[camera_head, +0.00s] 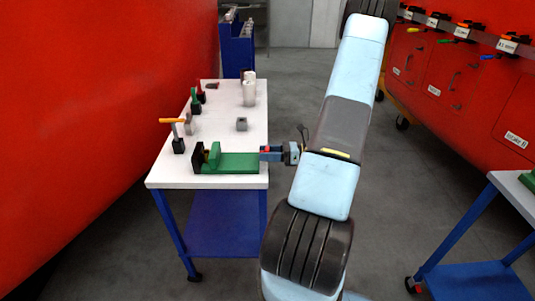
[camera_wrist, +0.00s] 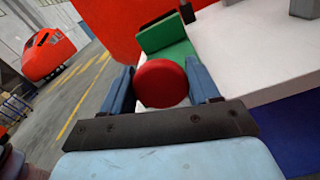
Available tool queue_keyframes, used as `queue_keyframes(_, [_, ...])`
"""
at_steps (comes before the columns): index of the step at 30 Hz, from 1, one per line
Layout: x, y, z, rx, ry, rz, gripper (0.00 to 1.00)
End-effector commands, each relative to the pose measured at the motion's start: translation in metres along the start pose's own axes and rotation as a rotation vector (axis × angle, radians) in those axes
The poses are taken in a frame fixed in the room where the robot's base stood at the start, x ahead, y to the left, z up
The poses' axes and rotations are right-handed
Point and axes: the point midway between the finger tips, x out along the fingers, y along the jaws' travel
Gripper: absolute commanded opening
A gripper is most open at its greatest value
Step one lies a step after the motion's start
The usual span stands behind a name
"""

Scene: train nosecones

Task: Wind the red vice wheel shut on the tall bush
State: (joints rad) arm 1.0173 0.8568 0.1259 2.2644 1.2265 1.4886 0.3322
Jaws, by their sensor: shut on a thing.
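The green vice (camera_head: 235,163) lies on the white table at its front end, with its upright jaw (camera_head: 214,155) toward the left. In the wrist view the red vice wheel (camera_wrist: 161,83) sits between the two blue fingers of my gripper (camera_wrist: 161,90), and the green vice body (camera_wrist: 172,52) shows behind it. My gripper (camera_head: 272,153) is at the right end of the vice in the head view, shut on the wheel. The wheel is mostly hidden by my fingers there. I cannot make out for certain which thing is the tall bush, or whether one is between the jaws.
The white table (camera_head: 222,117) holds a small grey block (camera_head: 242,124), a white cylinder (camera_head: 249,93) and an orange-handled hammer (camera_head: 174,123) in a black stand. Red train bodies flank the aisle. Another table (camera_head: 508,187) stands at the right.

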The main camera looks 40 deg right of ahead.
Motion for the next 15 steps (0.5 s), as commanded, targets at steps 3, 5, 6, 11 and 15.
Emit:
queue_keyframes(3, [0.0000, -0.0013, 0.0016, -0.003, -0.003, -0.002, 0.30])
queue_keyframes(5, [0.0000, -0.0013, 0.0017, -0.003, -0.003, -0.002, 0.30])
queue_keyframes(6, [0.0000, -0.0014, 0.0018, -0.003, -0.003, -0.002, 0.30])
queue_keyframes(11, [0.0001, -0.0012, 0.0016, -0.003, -0.002, -0.002, 0.74])
queue_keyframes(15, [0.0001, -0.0009, 0.0012, -0.003, -0.002, -0.001, 0.78])
